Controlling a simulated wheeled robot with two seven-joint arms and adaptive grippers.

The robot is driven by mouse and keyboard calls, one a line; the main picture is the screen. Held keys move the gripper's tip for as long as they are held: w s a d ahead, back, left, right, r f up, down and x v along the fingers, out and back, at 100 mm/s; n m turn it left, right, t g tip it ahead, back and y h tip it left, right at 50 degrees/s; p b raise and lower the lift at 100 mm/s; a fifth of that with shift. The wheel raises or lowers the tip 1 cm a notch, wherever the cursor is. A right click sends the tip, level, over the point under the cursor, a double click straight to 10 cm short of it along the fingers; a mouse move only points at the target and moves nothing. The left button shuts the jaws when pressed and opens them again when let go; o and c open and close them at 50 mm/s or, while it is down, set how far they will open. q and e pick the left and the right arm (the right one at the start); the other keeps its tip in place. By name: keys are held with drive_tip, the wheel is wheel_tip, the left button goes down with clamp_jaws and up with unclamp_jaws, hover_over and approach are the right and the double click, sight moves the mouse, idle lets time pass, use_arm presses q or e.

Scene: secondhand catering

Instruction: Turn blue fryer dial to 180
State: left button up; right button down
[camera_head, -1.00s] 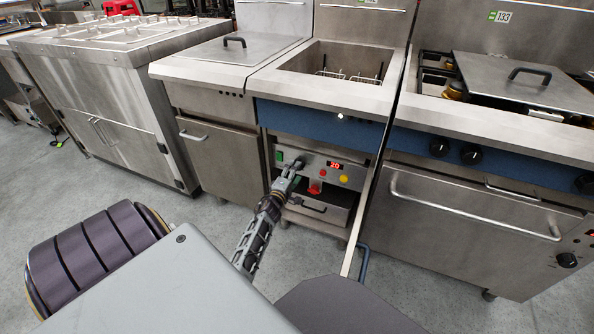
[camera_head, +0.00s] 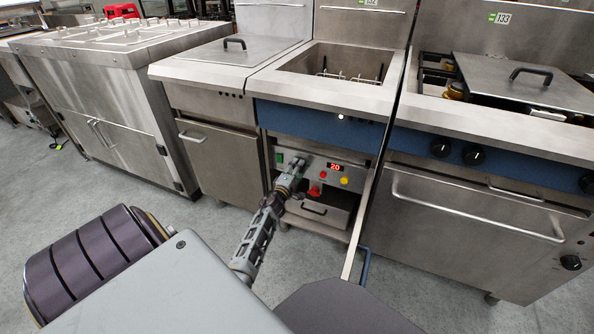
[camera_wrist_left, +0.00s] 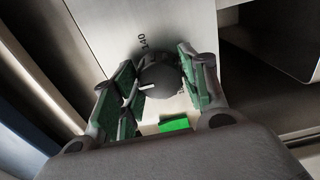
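The fryer with the blue front band (camera_head: 310,120) stands at centre, its control panel (camera_head: 345,170) below the band. The panel's red display reads 20. The dial (camera_wrist_left: 158,77) is black with a white pointer line, which points left in the left wrist view. A printed 140 shows above it; another number at its right is mostly covered. My left gripper (camera_head: 297,165) is at the panel's left part and hides the dial in the head view. In the left wrist view its green-padded fingers (camera_wrist_left: 157,88) are closed around the dial's two sides. My right gripper is out of view.
A lit green switch (camera_wrist_left: 174,125) sits just below the dial. Red and yellow buttons (camera_head: 344,180) are right of my gripper. The fryer's open door (camera_head: 360,220) stands edge-on at the right. A range (camera_head: 470,200) is beyond it.

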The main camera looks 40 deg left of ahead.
use_arm(q)
drive_tip(key=c, duration=0.4)
drive_tip(key=shift+c, duration=0.2)
drive_tip(key=shift+m, duration=0.3)
